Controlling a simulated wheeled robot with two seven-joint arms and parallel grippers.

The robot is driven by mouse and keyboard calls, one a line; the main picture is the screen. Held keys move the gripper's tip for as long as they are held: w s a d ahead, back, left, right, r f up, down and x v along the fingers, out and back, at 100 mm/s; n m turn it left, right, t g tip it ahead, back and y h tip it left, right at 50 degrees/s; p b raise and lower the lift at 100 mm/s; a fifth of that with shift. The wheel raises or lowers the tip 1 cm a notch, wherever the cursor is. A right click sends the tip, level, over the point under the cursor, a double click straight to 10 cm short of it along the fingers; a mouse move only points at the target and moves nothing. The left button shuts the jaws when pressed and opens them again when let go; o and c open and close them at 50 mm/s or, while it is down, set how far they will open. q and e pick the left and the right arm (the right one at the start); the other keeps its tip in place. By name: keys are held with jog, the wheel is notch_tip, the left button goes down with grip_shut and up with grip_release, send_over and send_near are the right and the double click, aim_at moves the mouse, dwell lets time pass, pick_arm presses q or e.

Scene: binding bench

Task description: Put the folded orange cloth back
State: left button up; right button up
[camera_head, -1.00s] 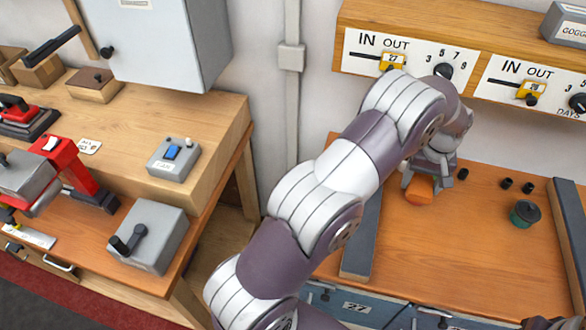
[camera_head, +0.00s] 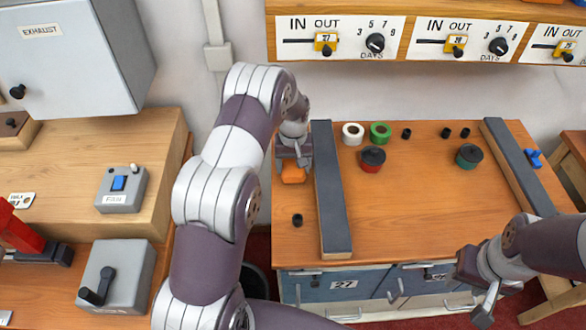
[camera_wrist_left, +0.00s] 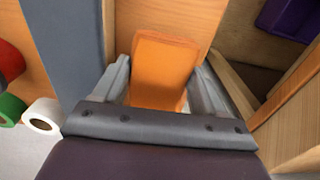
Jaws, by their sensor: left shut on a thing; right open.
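The folded orange cloth (camera_head: 293,173) is a small block between the fingers of my left gripper (camera_head: 294,162). My left gripper is shut on it at the left end of the orange-brown bench top, left of the dark-topped rail (camera_head: 331,190). In the left wrist view the cloth (camera_wrist_left: 163,72) stands out between both fingers, over wood. Whether it touches the bench top is unclear. My right gripper (camera_head: 470,283) is open and empty at the lower right, in front of the bench.
White (camera_head: 353,133) and green (camera_head: 380,132) rolls and red (camera_head: 372,160) and green (camera_head: 469,156) dark-lidded pots stand right of the rail. A small black piece (camera_head: 297,220) stands left of it. The bench's front middle is clear. Another rail (camera_head: 518,165) is at right.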

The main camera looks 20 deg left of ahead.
aim_at(293, 166)
pick_arm(q)
notch_tip(293, 166, down, 3)
jog(key=shift+d+r+p, duration=0.1)
jog(key=shift+r+p, duration=0.1)
jog(key=shift+p, duration=0.1)
jog(key=shift+w+f, duration=0.1)
jog(key=shift+f, duration=0.25)
jog(key=o, duration=0.7)
jog(key=shift+c, duration=0.2)
